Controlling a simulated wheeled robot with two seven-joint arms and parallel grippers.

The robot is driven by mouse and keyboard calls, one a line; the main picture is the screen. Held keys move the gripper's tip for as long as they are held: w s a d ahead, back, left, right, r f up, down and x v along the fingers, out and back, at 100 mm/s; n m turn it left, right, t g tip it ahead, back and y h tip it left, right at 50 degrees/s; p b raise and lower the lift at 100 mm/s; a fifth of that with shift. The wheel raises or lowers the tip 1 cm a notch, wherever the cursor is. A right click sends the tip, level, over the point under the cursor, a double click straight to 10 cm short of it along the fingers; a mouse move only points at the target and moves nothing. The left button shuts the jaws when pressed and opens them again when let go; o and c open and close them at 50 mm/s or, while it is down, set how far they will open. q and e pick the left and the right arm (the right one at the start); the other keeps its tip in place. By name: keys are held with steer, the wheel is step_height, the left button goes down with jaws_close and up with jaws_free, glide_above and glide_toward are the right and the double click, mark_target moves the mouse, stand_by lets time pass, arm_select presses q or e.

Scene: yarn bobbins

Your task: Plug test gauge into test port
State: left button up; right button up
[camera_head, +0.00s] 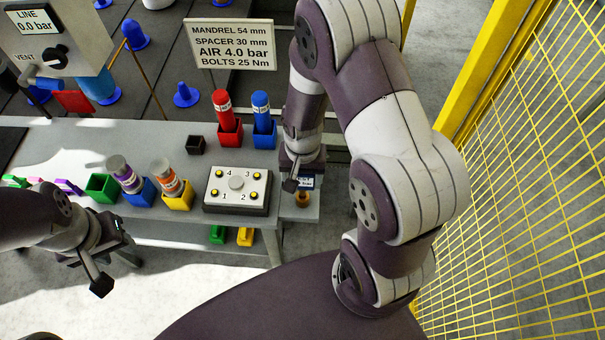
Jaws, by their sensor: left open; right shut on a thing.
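My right gripper (298,182) points down at the right end of the grey bench and is shut on a small item with a dark-blue and white face (307,181), which looks like the test gauge. Most of it is hidden behind the fingers. A round brass-coloured piece (302,199) shows just below it; I cannot tell whether it belongs to the gauge or to the bench. My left gripper (118,272) is open and empty, in front of the bench at the left. I cannot pick out the test port for certain.
A grey box reading LINE 0.0 bar (88,62) with a VENT knob stands at the back left. A numbered bolt plate (238,208) lies left of my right gripper. Coloured holders with bobbins (170,176) line the bench (80,145). A yellow mesh fence (530,190) bounds the right.

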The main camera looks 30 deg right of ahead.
mark_target(303, 186)
steer(key=shift+f+b, duration=1.3)
steer(key=shift+f, duration=0.75)
steer(key=o, duration=1.2)
step_height(303, 186, up, 13)
steer(key=shift+f+p, duration=0.2)
steer(key=shift+p, duration=0.55)
steer(key=shift+n, duration=0.3)
steer(key=shift+s+a+r+n, duration=0.15)
steer(key=shift+s+n, duration=0.2)
steer(key=shift+n, duration=0.25)
steer(key=shift+s+r+n, duration=0.1)
steer(key=shift+s+n, duration=0.25)
steer(key=shift+n, duration=0.25)
steer(key=s+r+n, duration=0.1)
steer(key=a+r+n+t+p, duration=0.1)
steer(key=s+a+r+n+p, duration=0.1)
steer(key=r, duration=0.1)
steer(key=shift+s+n, duration=0.3)
